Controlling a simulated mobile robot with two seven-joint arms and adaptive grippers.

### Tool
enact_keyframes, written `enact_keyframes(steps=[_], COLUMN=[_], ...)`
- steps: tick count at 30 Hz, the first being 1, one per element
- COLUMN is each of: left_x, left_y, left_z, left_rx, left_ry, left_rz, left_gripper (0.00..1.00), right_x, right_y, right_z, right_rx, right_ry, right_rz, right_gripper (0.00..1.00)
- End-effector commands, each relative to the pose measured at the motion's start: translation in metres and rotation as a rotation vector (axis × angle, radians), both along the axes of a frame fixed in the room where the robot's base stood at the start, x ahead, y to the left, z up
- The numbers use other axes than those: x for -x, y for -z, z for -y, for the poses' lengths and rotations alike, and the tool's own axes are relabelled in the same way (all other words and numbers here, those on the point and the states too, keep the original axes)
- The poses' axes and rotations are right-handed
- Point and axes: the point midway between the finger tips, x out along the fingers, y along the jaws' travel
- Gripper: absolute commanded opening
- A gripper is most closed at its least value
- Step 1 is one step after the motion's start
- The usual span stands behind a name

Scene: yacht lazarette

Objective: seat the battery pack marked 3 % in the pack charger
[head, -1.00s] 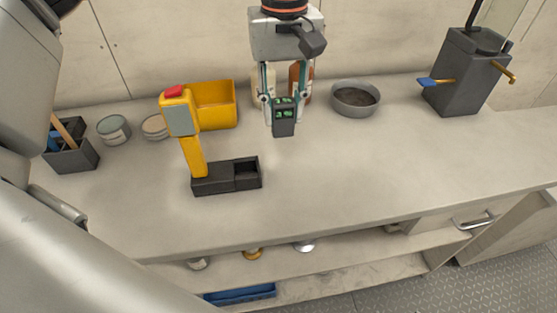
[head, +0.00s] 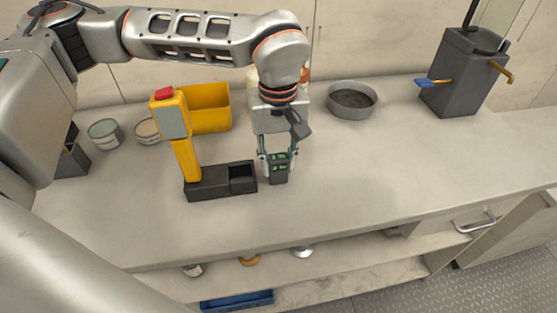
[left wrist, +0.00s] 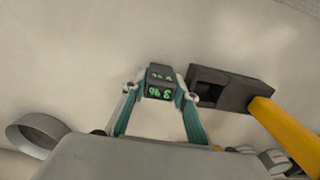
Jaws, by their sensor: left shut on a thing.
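My left gripper (head: 278,161) is shut on a small dark battery pack (head: 278,174) with green lit displays. In the left wrist view the pack (left wrist: 160,84) sits between the fingertips of the left gripper (left wrist: 160,92), and its display reads like 3 %, upside down. The black pack charger (head: 208,188) stands on the counter just left of the pack in the head view. Its square slot (head: 242,172) is empty, and it also shows in the left wrist view (left wrist: 232,90). The pack is beside the charger, apart from it. My right gripper is not in view.
A yellow tool (head: 184,145) with a red top stands on the charger's left part. Behind are a yellow bin (head: 207,110), a grey bowl (head: 352,100) and tins (head: 105,133). A grey box with levers (head: 462,80) stands back right. The counter's front and right are clear.

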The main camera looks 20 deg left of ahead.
Motion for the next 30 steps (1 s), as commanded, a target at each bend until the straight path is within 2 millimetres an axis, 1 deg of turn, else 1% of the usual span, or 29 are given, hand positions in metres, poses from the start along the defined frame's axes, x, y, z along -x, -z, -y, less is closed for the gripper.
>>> enact_keyframes(steps=[5,9,10,11,12,20,23,26,30], left_x=[0.0,0.0,0.0,0.0,0.0,0.0,0.0,-0.001,-0.001], left_y=[-0.002,0.002,0.002,0.002,0.001,0.001,-0.002,-0.011,-0.036], left_z=[0.0,0.0,0.0,0.0,0.0,0.0,0.0,0.0,0.0], left_rx=[0.001,0.0,0.001,0.001,0.0,0.0,0.001,0.001,0.001], left_ry=[0.0,0.001,0.001,0.0,0.001,0.001,0.0,0.0,0.0], left_rz=[0.002,0.001,0.002,0.002,0.001,0.001,0.002,0.004,0.006], left_gripper=[0.01,0.01,0.36,0.44,0.45,0.45,0.45,0.45,0.45], right_x=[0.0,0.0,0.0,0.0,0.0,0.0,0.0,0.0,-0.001], right_y=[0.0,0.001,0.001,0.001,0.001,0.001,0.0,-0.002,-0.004], right_z=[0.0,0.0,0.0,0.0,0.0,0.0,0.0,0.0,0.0], right_rx=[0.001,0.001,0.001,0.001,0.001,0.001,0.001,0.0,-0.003], right_ry=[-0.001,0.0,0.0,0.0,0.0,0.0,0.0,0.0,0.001], right_rz=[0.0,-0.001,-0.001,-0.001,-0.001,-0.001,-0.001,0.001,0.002], right_gripper=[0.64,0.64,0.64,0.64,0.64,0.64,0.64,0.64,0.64])
